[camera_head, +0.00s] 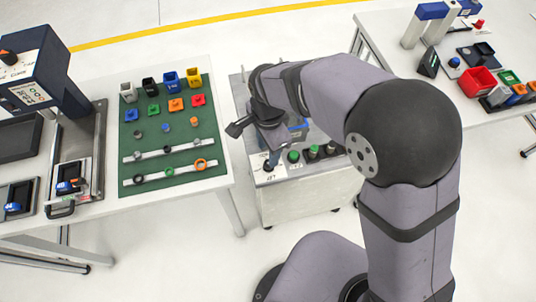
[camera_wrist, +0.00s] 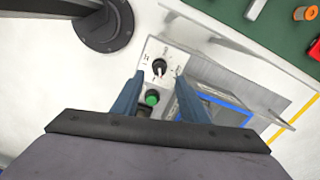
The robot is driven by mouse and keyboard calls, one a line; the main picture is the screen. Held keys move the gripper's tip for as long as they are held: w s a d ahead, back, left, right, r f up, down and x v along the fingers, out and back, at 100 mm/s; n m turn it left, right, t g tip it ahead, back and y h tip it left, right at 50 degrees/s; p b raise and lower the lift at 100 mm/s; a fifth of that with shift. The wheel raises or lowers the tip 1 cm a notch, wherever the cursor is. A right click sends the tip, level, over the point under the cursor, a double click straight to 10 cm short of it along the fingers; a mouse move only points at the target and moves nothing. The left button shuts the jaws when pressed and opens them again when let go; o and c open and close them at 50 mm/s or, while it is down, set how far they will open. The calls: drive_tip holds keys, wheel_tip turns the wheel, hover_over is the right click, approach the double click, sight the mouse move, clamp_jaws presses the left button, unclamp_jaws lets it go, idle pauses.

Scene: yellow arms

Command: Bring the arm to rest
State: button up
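My arm reaches over the grey cart (camera_head: 300,195) in the head view, bent down at the wrist. My gripper (camera_head: 271,158) is over the left front of the cart's control panel, partly hidden by my own wrist. In the wrist view the two blue fingers of my gripper (camera_wrist: 158,76) stand apart, with nothing held between them. A black rotary knob (camera_wrist: 159,67) with a white pointer and a green button (camera_wrist: 152,98) show in the gap. I cannot tell how far the fingertips are above the panel. The knob also shows in the head view (camera_head: 267,167).
A left table holds a green mat (camera_head: 180,145) with coloured blocks, cups and rings, beside a dark blue machine (camera_head: 45,70). A right table carries a red bin (camera_head: 478,82) and small parts. Open floor lies around the cart.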

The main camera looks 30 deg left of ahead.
drive_tip(key=shift+r, duration=0.65)
drive_tip(key=n, duration=0.6)
drive_tip(key=shift+w+a+f, duration=0.1)
drive_tip(key=shift+a, duration=0.05)
drive_tip(key=s+d+f+n+g+h, duration=0.1)
drive_tip(key=s+d+f+n, duration=0.15)
drive_tip(key=d+n, duration=0.3)
drive_tip(key=s+d+f+n, duration=0.1)
drive_tip(key=s+d+n, duration=0.2)
drive_tip(key=d+n, duration=0.3)
drive_tip(key=w+d+r+m, duration=0.2)
drive_tip(key=d+m, duration=0.3)
drive_tip(key=d, duration=0.7)
drive_tip(key=w+d+r+m+t+y, duration=0.1)
drive_tip(key=w+d+r+m, duration=0.2)
drive_tip(key=d, duration=0.9)
drive_tip(key=m, duration=0.3)
drive_tip(key=shift+r, duration=0.2)
drive_tip(key=shift+w, duration=0.1)
drive_tip(key=shift+c, duration=0.4)
